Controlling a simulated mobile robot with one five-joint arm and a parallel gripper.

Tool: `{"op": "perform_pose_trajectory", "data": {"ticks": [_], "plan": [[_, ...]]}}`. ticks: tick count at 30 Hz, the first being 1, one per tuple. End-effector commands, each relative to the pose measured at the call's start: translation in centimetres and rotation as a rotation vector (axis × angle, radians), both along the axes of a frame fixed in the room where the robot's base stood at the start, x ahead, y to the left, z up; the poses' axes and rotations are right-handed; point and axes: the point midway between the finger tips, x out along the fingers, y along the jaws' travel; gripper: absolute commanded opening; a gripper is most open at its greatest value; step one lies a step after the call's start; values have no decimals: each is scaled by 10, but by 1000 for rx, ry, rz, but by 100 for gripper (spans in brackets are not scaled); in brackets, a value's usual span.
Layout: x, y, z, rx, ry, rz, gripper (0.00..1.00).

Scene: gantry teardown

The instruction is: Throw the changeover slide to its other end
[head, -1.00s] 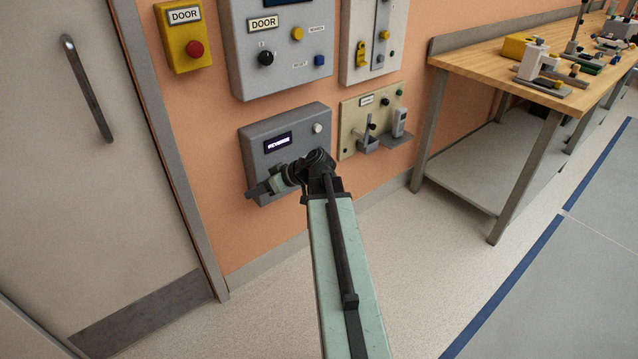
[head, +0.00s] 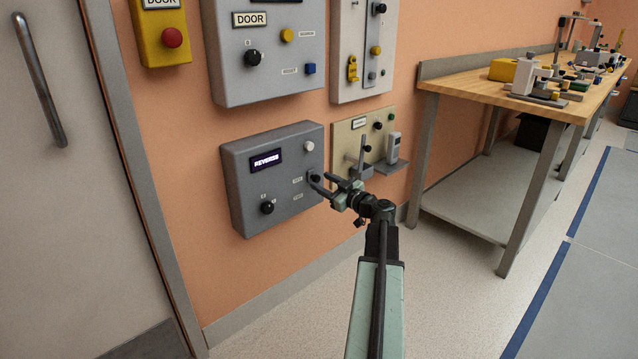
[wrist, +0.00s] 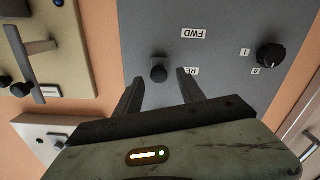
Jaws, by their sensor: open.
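The grey changeover panel (head: 240,190) on the orange wall has a lit display reading REVERSE (head: 266,160). In the head view the knob (head: 315,176) is partly hidden by my fingers. My gripper (head: 323,183) is open at the panel's right side. In the wrist view its fingers (wrist: 158,80) stand on either side of the knob; I cannot tell whether they touch it.
The panel also has a black rotary knob (head: 267,207) and a pale button (head: 308,146). A beige panel (head: 345,135) with a lever and holder juts out to the right. The DOOR panel (head: 230,65) hangs above. A workbench (head: 470,92) stands at right.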

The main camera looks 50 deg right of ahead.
Motion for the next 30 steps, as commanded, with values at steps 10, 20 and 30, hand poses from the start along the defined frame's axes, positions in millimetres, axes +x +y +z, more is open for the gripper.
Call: {"op": "perform_pose_trajectory", "data": {"ticks": [10, 20, 30], "plan": [[24, -3, 0, 1, 0, -3, 46], [23, -4, 0, 1, 1, -3, 0], [23, -4, 0, 1, 1, -3, 0]]}}
